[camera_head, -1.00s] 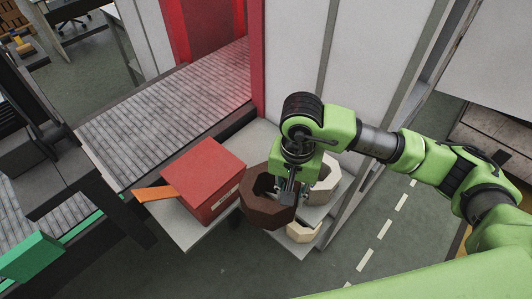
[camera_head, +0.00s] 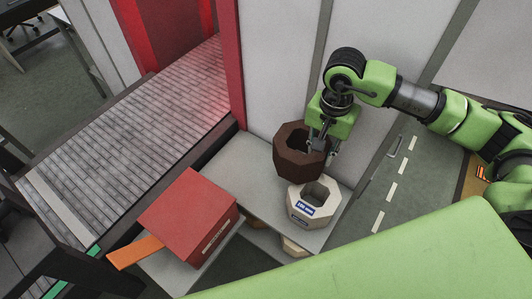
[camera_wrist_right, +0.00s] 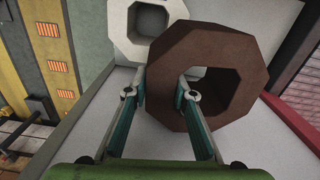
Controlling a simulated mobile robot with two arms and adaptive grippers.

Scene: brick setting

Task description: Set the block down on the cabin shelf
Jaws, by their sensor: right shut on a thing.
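The brown octagonal block (camera_head: 290,163) has a hole through its middle. My right gripper (camera_head: 322,147) is shut on its wall. In the right wrist view, the gripper (camera_wrist_right: 158,84) has one finger in the hole and one outside the brown block (camera_wrist_right: 225,112). The block is over the light grey cabin shelf (camera_head: 240,165), near the back panel. I cannot tell whether its underside touches the shelf. A white octagonal block (camera_head: 313,203) sits on the shelf in front of it; it also shows in the wrist view (camera_wrist_right: 127,22). My left gripper is not in view.
A red box (camera_head: 188,215) with an orange flap (camera_head: 137,252) stands left of the blocks. A smaller beige block (camera_head: 293,247) shows lower down, partly hidden by the shelf. White panels (camera_head: 280,60) rise behind. Bare shelf shows left of the brown block.

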